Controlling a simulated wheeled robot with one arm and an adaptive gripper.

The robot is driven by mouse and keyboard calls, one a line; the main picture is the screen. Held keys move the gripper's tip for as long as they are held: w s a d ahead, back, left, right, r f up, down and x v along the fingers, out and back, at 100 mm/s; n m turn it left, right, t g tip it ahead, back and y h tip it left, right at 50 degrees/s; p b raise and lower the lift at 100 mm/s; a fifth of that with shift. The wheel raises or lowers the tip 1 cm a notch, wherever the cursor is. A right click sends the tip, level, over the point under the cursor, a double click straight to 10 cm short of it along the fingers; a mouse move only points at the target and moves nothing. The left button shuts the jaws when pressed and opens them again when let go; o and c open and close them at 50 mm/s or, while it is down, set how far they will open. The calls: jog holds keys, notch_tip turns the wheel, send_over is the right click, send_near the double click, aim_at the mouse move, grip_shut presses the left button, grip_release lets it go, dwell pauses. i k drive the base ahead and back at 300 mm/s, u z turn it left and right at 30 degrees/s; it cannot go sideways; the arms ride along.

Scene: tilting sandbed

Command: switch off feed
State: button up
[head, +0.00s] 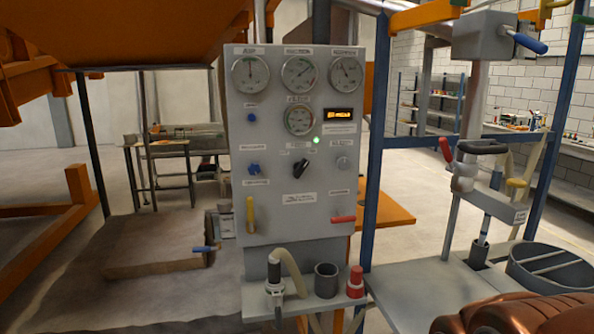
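A grey control panel (292,215) stands upright near the middle of the head view. A black rotary switch (300,167) sits at its centre, its handle tilted. A small green light (316,140) glows just above and right of it. A blue knob (254,169) is to the left and a grey knob (342,163) to the right. Lower down are a yellow lever (250,214), upright, and a red lever (343,219), level. The labels are too small to read surely, so I cannot tell which control is the feed. My gripper is not in view.
Several gauges (299,72) and a lit amber display (341,114) fill the panel's top. A grey bench (415,290) with a clamp stand juts forward at right.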

aim_at(299, 167)
jog(key=u, duration=0.55)
jog(key=k, duration=1.25)
jog(key=z, duration=0.2)
jog(key=i, duration=1.4)
jog(key=u, duration=0.8)
jog(key=i, duration=0.45)
jog(key=u, duration=0.4)
